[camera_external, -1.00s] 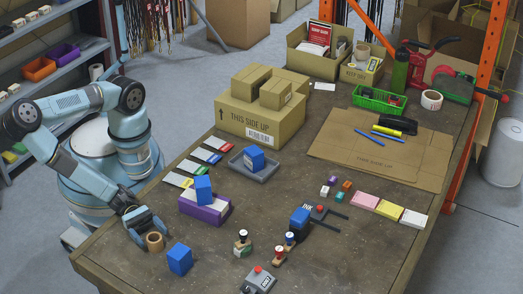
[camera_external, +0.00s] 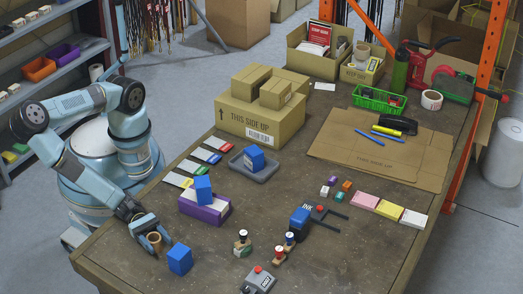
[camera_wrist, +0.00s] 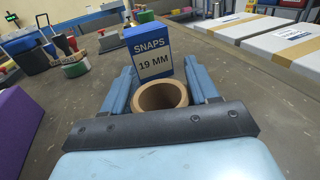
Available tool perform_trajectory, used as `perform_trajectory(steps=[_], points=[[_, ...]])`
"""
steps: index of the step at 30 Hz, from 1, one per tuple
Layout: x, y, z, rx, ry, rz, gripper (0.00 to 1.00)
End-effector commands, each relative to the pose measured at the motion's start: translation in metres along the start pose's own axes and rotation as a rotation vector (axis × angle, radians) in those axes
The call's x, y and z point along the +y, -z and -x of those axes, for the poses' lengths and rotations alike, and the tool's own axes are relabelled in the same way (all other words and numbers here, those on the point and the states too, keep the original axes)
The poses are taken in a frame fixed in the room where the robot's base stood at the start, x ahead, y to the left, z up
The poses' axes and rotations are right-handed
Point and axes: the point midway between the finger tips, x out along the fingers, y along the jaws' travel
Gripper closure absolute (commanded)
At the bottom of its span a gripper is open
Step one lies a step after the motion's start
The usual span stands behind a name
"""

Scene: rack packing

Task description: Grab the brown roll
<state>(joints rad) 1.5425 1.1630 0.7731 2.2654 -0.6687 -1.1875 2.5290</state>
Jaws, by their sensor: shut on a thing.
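The brown roll (camera_external: 154,239) is a short hollow ring near the table's front left edge. My gripper (camera_external: 149,235) is down at the roll, its fingers on either side of it and closed on it. In the wrist view the roll (camera_wrist: 162,97) sits upright between the two blue fingers (camera_wrist: 162,94), its round opening facing up. Its lower part is hidden behind the dark gripper bar. I cannot tell whether it is clear of the table.
A blue box (camera_external: 180,259) marked SNAPS 19 MM stands just beyond the fingers; it also shows in the wrist view (camera_wrist: 148,52). Stamps (camera_external: 289,239) stand to the right.

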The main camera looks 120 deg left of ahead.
Motion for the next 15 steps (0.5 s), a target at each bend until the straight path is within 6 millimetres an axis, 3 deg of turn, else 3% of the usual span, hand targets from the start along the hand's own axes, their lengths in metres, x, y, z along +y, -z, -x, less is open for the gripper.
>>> perform_trajectory(steps=[6, 15], points=[[0.0000, 0.0000, 0.0001, 0.000, 0.000, 0.000, 0.72], [-0.0002, -0.0058, 0.0000, -0.001, 0.000, 0.001, 0.72]])
